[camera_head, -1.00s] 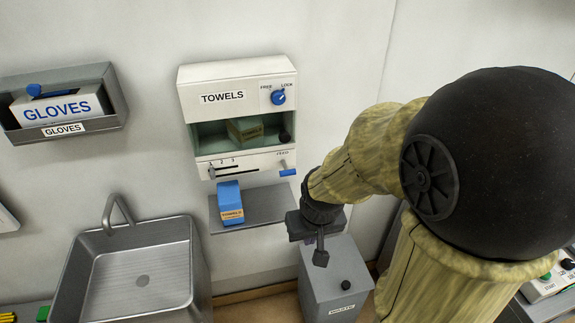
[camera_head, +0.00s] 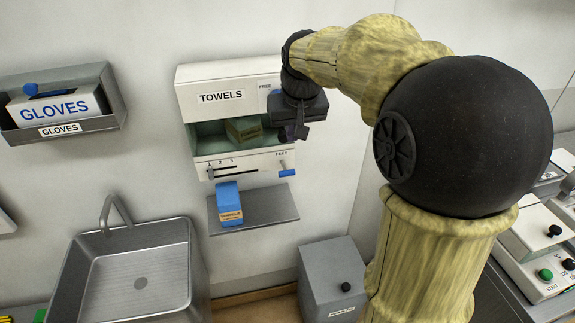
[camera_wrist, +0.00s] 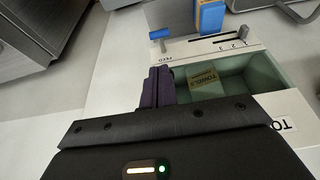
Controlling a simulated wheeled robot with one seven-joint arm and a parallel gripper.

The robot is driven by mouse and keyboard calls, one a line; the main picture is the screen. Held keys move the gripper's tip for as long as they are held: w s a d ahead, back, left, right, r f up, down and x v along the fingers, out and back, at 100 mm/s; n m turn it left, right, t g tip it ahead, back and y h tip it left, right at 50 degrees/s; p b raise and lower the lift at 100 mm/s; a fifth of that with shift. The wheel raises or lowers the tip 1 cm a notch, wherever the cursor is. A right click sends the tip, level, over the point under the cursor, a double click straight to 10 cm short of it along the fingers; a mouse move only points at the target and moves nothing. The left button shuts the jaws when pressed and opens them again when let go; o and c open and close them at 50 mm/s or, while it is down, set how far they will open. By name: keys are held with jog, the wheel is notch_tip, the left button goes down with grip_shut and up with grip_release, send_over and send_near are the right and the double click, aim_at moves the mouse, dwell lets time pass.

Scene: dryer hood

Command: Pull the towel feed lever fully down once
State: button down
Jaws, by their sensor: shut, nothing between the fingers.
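The white towel dispenser (camera_head: 195,98) hangs on the wall, marked TOWELS. Its feed lever with a blue handle (camera_head: 287,173) sticks out at the lower right of the front, under the FEED label. The blue handle also shows in the wrist view (camera_wrist: 160,34). My gripper (camera_head: 301,133) is shut and empty in front of the dispenser's right side, above the feed lever and apart from it. In the wrist view its dark fingers (camera_wrist: 157,88) point toward the lever. My wrist hides most of the knob area at the top right.
A towel pack (camera_head: 243,129) sits in the dispenser's open bay. A blue towel pack (camera_head: 228,203) stands on the grey shelf (camera_head: 270,207) below. A glove box (camera_head: 60,107), a sink (camera_head: 128,285) and a grey waste bin (camera_head: 325,275) are nearby.

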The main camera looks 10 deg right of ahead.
aim_at(287, 172)
jog(key=shift+f, duration=0.1)
jog(key=p+x, duration=0.1)
jog(key=x, duration=0.6)
jog(key=p+x, duration=0.2)
jog(key=x, duration=0.4)
jog(key=shift+s+f, duration=0.1)
jog(key=shift+f, duration=0.4)
jog(key=shift+f, duration=0.15)
